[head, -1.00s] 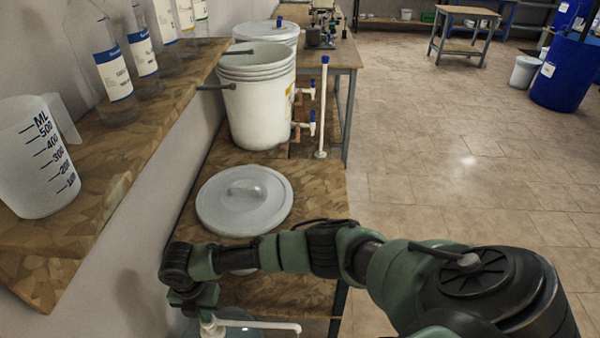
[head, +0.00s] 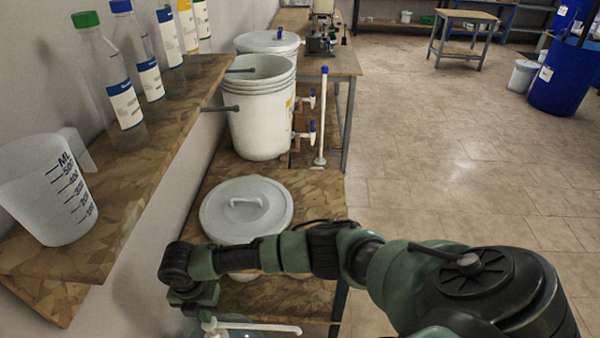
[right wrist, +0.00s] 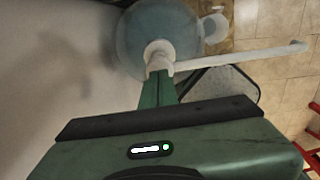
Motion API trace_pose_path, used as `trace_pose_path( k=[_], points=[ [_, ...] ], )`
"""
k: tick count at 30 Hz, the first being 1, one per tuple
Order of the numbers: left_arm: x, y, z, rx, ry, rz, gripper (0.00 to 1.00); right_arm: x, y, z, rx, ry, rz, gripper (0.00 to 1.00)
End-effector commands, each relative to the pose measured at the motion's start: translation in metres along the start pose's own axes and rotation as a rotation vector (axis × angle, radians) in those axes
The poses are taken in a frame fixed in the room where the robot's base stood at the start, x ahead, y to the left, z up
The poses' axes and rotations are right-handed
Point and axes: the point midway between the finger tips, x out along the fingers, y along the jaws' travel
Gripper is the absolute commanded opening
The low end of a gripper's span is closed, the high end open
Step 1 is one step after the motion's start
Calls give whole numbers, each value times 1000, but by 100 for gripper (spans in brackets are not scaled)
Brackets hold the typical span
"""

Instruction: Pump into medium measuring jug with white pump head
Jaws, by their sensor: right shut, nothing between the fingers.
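The white pump head (head: 212,326) shows at the bottom edge of the head view, its long spout pointing right. In the right wrist view the pump head (right wrist: 158,52) tops a translucent bluish container (right wrist: 130,40), and its spout crosses to the right. My right gripper (right wrist: 158,78) is shut and empty, its fingertips right at the pump head; I cannot tell if they touch it. A translucent measuring jug (head: 45,205) marked in ML stands on the shelf at left; its size class is unclear. My left gripper is not in view.
The wooden shelf (head: 125,195) holds several capped bottles (head: 122,100). A grey lid (head: 246,210) and white buckets (head: 262,130) with taps stand on the bench beyond my right arm. A pale round object (right wrist: 214,27) sits beside the bluish container. Open floor lies to the right.

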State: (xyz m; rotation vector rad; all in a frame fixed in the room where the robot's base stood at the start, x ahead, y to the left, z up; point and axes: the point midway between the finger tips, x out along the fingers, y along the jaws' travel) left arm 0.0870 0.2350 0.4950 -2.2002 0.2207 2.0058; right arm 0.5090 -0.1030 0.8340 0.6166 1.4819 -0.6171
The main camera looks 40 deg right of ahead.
Motion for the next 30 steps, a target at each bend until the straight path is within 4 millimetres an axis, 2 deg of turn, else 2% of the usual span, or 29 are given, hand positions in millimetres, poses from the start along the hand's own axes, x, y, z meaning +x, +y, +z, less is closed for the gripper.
trace_pose_path(
  k=[16, 30],
  points=[
    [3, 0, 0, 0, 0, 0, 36, 3, 0, 0, 0, 0, 0, 0],
    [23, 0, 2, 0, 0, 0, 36, 32, 0, 0, 0, -1, -1, 0]
  ],
)
